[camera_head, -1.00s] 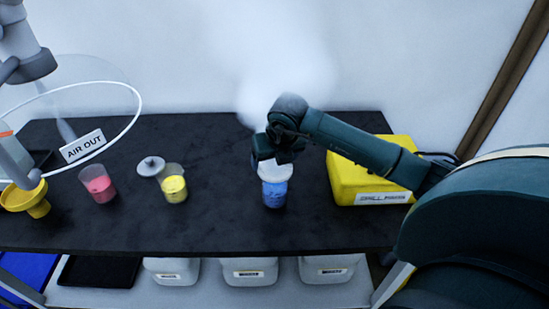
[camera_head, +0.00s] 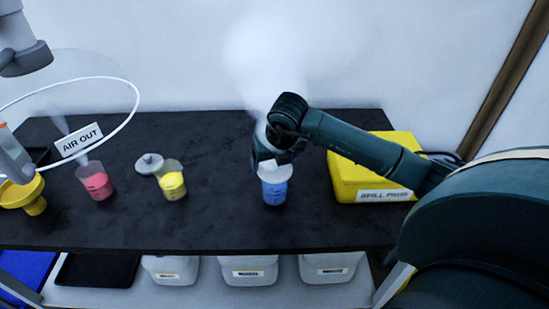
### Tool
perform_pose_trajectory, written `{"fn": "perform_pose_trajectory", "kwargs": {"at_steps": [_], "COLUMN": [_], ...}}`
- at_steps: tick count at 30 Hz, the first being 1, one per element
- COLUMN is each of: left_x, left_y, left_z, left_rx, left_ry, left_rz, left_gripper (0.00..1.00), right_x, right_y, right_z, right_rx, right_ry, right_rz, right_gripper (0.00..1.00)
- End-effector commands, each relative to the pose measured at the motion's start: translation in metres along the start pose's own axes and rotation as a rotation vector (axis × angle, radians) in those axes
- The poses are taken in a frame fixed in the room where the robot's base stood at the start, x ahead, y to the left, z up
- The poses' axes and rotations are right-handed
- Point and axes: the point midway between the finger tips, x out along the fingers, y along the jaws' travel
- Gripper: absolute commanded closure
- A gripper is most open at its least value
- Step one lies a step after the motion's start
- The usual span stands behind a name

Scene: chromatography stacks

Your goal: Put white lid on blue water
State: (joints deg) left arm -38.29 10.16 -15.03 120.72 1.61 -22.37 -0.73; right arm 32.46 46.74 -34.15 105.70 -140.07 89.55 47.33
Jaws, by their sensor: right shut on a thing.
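The blue water (camera_head: 275,193) is in a clear beaker standing upright at the middle of the dark table. My right gripper (camera_head: 272,162) is directly over the beaker and shut on the white lid (camera_head: 269,170), which shows as a pale piece at the beaker's mouth. The gripper hides part of the lid, and I cannot tell whether the lid rests on the rim or is just above it. My left gripper is not in view.
Beakers of yellow liquid (camera_head: 172,184) and pink liquid (camera_head: 97,184) stand to the left, with a grey lid (camera_head: 149,163) beside the yellow one. A yellow box (camera_head: 350,181) stands at right. A yellow funnel (camera_head: 27,195) and a clear hood (camera_head: 136,98) are at far left. White vapour rises behind my gripper.

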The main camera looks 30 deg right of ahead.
Motion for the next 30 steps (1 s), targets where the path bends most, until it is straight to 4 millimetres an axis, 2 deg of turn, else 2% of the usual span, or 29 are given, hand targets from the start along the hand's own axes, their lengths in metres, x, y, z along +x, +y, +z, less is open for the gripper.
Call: {"fn": "perform_pose_trajectory", "kwargs": {"at_steps": [28, 29, 30], "left_x": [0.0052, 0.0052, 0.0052], "left_y": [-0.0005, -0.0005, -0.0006], "left_z": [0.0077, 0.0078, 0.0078], "left_rx": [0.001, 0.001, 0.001], "left_ry": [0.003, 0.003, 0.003], "left_rz": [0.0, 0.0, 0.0], "left_gripper": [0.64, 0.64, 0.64], "right_x": [0.0086, 0.0086, 0.0086], "right_y": [-0.0001, -0.0001, -0.0001], "right_z": [-0.0033, -0.0033, -0.0033], "right_rx": [0.0, 0.0, 0.0], "right_ry": [-0.001, 0.0, -0.001], "right_rz": [0.0, 0.0, 0.0], "right_gripper": [0.44, 0.2, 0.17]}}
